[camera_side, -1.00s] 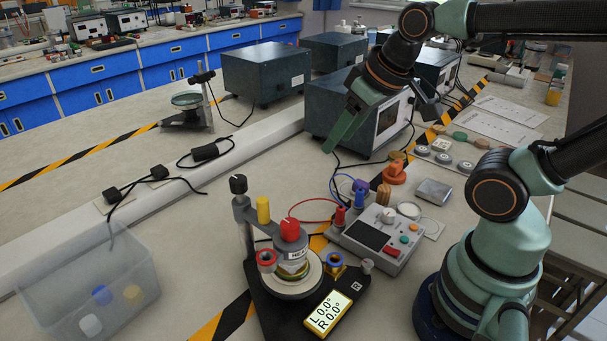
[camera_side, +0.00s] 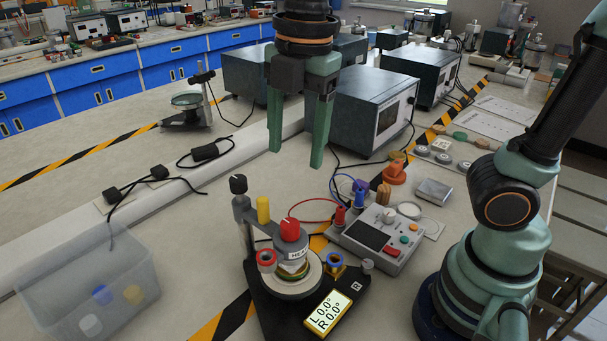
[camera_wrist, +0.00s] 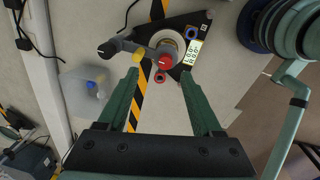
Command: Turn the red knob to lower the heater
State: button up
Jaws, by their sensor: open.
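The red knob (camera_side: 289,229) sits on top of a small grey cylinder, the heater (camera_side: 294,255), whose label is only partly readable.
A yellow knob (camera_side: 263,209) and a black knob (camera_side: 238,184) stand close behind the heater. A red ring (camera_side: 266,258) and a blue ring (camera_side: 335,260) flank it. A control box (camera_side: 375,237) with posts is at right. A clear bin (camera_side: 88,287) stands at left.

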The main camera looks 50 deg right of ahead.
aim_at(290, 224)
jog(key=f+n, duration=0.1)
jog(key=f, duration=0.2)
jog(key=a+f+n, duration=0.1)
jog(key=f, duration=0.3)
jog(key=a+f+n+g, duration=0.1)
jog(key=f+n, duration=0.1)
jog(key=f, duration=0.2)
jog(key=shift+s+a+f, duration=0.15)
jog(key=shift+s+a, duration=0.1)
jog(key=shift+s, duration=0.1)
grip_shut()
